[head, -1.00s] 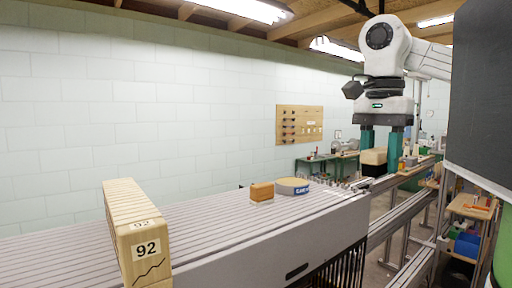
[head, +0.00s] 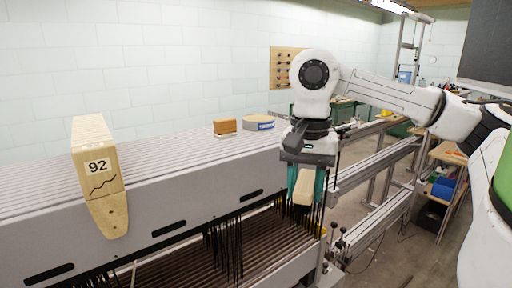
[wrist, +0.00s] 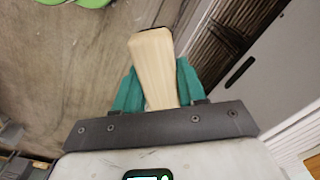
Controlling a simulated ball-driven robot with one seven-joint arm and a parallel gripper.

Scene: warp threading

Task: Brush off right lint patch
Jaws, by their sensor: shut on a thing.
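My gripper (head: 306,185) has teal fingers shut on a pale wooden brush (head: 303,189), in front of the right end of the grey machine beam (head: 190,198). In the wrist view the brush (wrist: 152,55) sticks out between the fingers of my gripper (wrist: 157,82), over brown floor and beside the machine. Its bristles are mostly hidden in both views now. I cannot make out the right lint patch in either view.
Black hanging threads (head: 225,250) lie below the beam, left of my gripper. A small orange-brown block (head: 225,127) and a round tin (head: 257,124) lie on top. Metal rails (head: 380,160) run at right.

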